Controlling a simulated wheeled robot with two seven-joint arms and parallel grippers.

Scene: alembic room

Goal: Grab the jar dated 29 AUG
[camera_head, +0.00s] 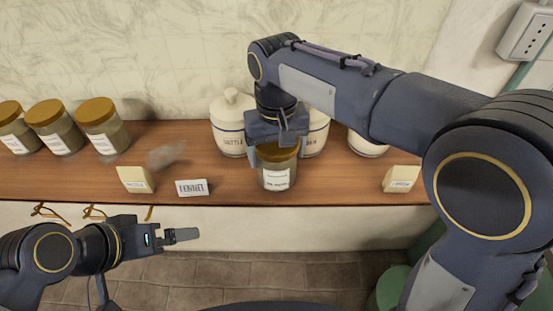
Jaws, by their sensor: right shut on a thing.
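A glass jar (277,176) with a brown lid and a white label stands near the front of the wooden shelf; the label's writing is too small to read. My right gripper (277,140) is over it from above and shut on its lid. Three similar jars stand at the left: one at the edge (15,133), one beside it (55,130), one further right (103,130). Their labels are unreadable too. My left gripper (190,235) is in front of the shelf, below its edge, holding nothing visible; its finger gap cannot be made out.
White lidded canisters (232,120) stand behind the held jar, partly hidden by my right arm. A card reading FENNEL (192,188) and small cream blocks (136,180) (401,179) line the front edge. A wall socket (525,32) is at upper right.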

